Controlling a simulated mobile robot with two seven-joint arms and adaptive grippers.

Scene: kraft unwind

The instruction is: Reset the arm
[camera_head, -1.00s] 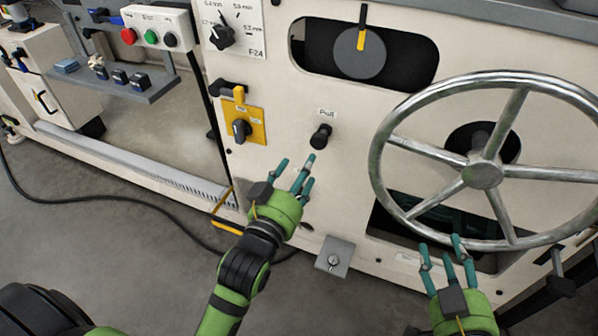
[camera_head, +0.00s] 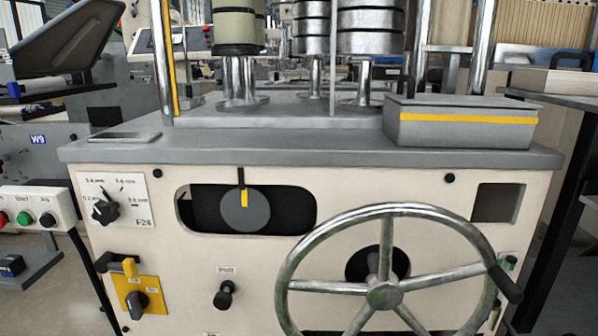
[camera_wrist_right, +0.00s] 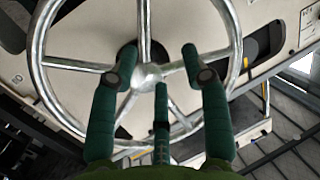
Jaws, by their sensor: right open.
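My right gripper (camera_wrist_right: 160,95) shows in the right wrist view with its green fingers spread apart and nothing between them. It is in front of the large metal handwheel (camera_wrist_right: 142,12), which fills the upper part of that view, with the hub behind the fingers. I cannot tell how far the fingertips are from the wheel. In the head view the handwheel (camera_head: 400,207) stands on the cream machine front at lower right. Neither gripper shows in the head view, and my left gripper is not in view.
The machine front carries a black pull knob (camera_head: 224,296), a yellow switch plate (camera_head: 150,283), a dial (camera_head: 105,211) and a round disc with a yellow mark (camera_head: 240,215). A grey box (camera_head: 460,128) stands on the machine top. A button box (camera_head: 30,205) is at left.

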